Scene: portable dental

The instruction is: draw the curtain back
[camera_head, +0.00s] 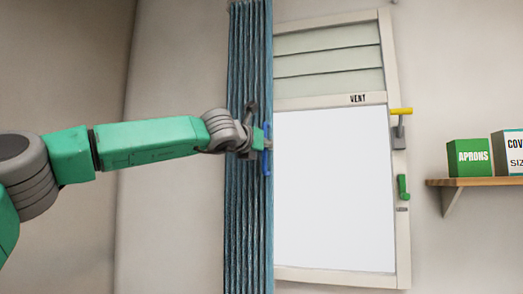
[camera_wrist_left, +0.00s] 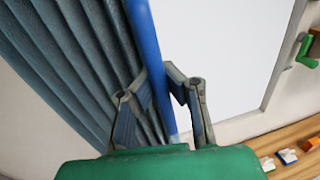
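The teal pleated curtain (camera_head: 248,215) hangs bunched in a narrow strip along the left edge of the window. It also fills the left of the left wrist view (camera_wrist_left: 65,50). A blue upright handle (camera_head: 267,162) is at its right edge and shows as a blue bar in the left wrist view (camera_wrist_left: 150,45). My left gripper (camera_head: 262,139) is at this handle, with its fingers (camera_wrist_left: 157,70) on either side of the bar and their tips close against it. The gripper appears shut on the bar. My right gripper is out of view.
The window pane (camera_head: 335,190) is largely uncovered, under a slatted vent (camera_head: 328,50). A yellow-handled lever (camera_head: 400,112) and a green latch (camera_head: 403,187) are on its right frame. A wooden shelf (camera_head: 475,182) with a green box (camera_head: 468,156) is at the right.

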